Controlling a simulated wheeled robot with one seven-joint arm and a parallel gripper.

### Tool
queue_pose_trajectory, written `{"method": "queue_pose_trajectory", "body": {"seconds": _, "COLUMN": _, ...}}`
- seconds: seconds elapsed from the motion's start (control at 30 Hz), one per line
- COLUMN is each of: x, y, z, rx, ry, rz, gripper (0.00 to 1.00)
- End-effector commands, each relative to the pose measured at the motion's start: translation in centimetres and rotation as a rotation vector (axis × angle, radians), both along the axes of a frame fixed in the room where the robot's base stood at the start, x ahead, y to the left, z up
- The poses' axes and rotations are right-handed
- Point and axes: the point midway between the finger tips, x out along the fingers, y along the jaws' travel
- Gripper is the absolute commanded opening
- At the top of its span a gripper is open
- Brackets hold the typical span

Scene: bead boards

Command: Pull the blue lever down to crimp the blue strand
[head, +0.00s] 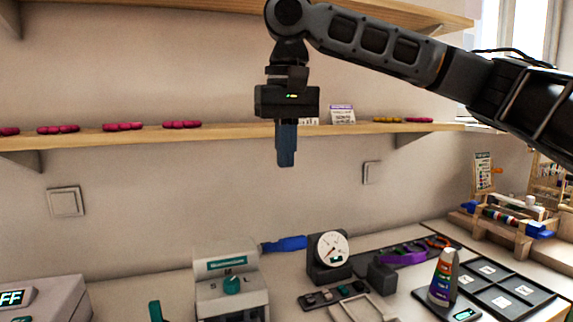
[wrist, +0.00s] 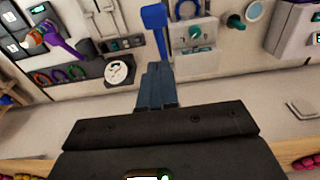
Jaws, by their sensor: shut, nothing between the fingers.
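The blue lever (head: 284,244) sticks out sideways between a grey machine with a teal knob (head: 231,283) and a dial gauge (head: 331,246). In the wrist view the lever (wrist: 154,18) shows its wide blue end, beyond my fingertips. My gripper (head: 286,160) points down in front of the wall shelf, well above the lever and apart from it. Its fingers (wrist: 156,72) are together and empty.
A purple handle (head: 402,258) lies right of the gauge. A coloured cone (head: 442,278) and a dark compartment tray (head: 497,290) stand farther right. The wall shelf (head: 220,132) runs behind my gripper. The space between gripper and bench looks clear.

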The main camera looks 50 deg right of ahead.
Motion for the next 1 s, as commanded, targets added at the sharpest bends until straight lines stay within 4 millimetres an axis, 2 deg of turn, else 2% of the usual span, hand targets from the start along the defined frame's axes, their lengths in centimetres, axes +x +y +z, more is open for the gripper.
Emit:
{"method": "queue_pose_trajectory", "body": {"seconds": 0.3, "x": 0.3, "y": -0.2, "z": -6.3, "rx": 0.001, "ry": 0.003, "rz": 0.001, "gripper": 0.00}}
{"method": "queue_pose_trajectory", "body": {"seconds": 0.4, "x": 0.4, "y": -0.3, "z": -8.1, "rx": 0.002, "ry": 0.002, "rz": 0.000, "gripper": 0.00}}
{"method": "queue_pose_trajectory", "body": {"seconds": 0.5, "x": -0.3, "y": 0.1, "z": -9.3, "rx": 0.000, "ry": 0.000, "rz": 0.001, "gripper": 0.00}}
{"method": "queue_pose_trajectory", "body": {"seconds": 0.7, "x": -1.1, "y": 0.7, "z": -11.0, "rx": 0.001, "ry": 0.001, "rz": 0.001, "gripper": 0.00}}
{"method": "queue_pose_trajectory", "body": {"seconds": 1.0, "x": -1.3, "y": 0.9, "z": -11.3, "rx": 0.002, "ry": -0.001, "rz": 0.001, "gripper": 0.00}}
